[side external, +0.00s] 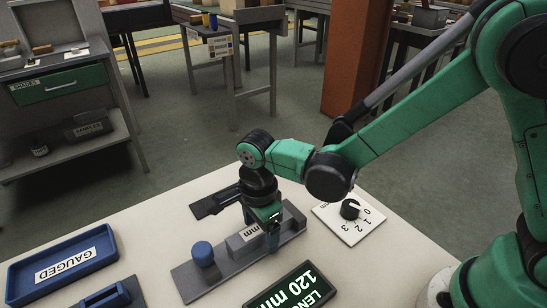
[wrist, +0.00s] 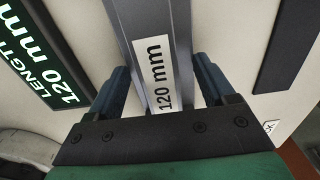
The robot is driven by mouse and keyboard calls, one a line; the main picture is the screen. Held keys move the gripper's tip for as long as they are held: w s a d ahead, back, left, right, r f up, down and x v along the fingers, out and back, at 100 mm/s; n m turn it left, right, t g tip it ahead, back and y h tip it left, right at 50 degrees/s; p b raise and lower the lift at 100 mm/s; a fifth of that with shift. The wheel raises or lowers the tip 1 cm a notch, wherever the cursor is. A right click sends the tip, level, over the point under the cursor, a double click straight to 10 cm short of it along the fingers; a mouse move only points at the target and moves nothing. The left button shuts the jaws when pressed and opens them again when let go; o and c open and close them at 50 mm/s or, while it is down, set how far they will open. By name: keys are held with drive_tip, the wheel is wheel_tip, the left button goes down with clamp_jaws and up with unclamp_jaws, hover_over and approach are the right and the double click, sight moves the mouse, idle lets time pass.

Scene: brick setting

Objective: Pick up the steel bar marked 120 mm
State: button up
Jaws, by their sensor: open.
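The grey steel bar (wrist: 180,62) carries a white label reading 120 mm in the wrist view. In the side external view the bar (side external: 236,246) lies on a dark grey base (side external: 212,284) with a blue round knob (side external: 203,254) at its left end. My gripper (side external: 271,236) is over the bar, pointing down. In the wrist view my gripper (wrist: 160,65) is open, with one finger on each side of the bar. Its fingers hide part of the bar in the side view. I cannot tell whether they touch it.
A dark display (side external: 292,290) reading LENGTH 120 mm stands at the table's front. A blue tray (side external: 28,292) labelled GAUGED is at the left. A dial plate (side external: 345,228) with a black knob is at the right. A dark flat piece (side external: 208,206) lies behind the base.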

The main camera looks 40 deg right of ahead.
clamp_jaws()
idle(0.3)
